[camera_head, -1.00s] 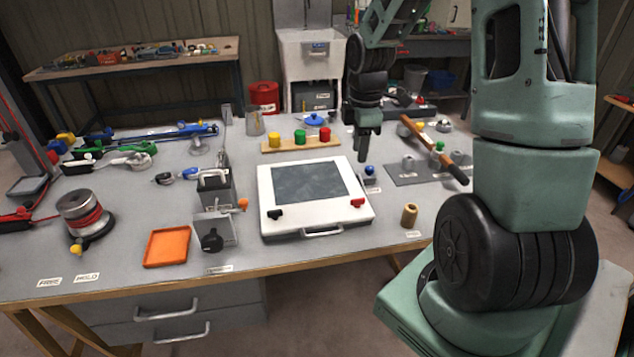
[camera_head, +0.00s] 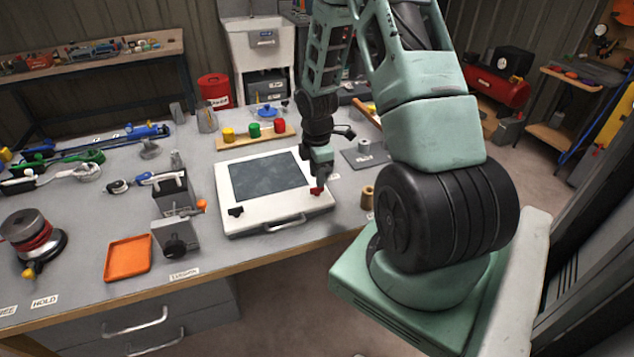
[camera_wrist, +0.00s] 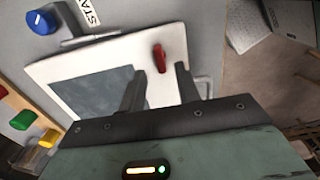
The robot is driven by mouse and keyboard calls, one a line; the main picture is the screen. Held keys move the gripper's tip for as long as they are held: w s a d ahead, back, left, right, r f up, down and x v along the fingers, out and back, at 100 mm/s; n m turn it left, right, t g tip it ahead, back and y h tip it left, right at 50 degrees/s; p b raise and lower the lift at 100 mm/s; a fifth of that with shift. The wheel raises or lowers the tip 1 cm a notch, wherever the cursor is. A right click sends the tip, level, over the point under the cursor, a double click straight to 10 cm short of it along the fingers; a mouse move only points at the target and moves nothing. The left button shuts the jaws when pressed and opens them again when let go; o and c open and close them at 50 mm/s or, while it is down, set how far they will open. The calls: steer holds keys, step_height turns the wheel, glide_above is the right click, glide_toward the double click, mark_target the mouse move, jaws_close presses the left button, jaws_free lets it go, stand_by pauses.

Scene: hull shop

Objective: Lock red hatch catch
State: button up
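The white hatch (camera_head: 274,215) lies on the workbench, with a dark window, a front handle and two catches. The red catch (camera_head: 318,191) is at its front right corner. The black catch (camera_head: 236,211) is at its front left corner. My gripper (camera_head: 317,180) points down right above the red catch. In the wrist view my two fingers (camera_wrist: 160,70) are apart, and the red catch (camera_wrist: 159,58) shows between and just beyond their tips. Nothing is held. I cannot tell whether a finger touches the catch.
Yellow, green and red knobs on a wooden board (camera_head: 225,144) stand behind the hatch. A wooden cylinder (camera_head: 367,197) stands to its right, a grey box with a black knob (camera_head: 166,240) and an orange tray (camera_head: 128,259) to its left. A blue knob (camera_wrist: 41,21) shows in the wrist view.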

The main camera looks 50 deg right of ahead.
mark_target(317, 191)
steer(key=shift+f, duration=1.9)
jaws_close()
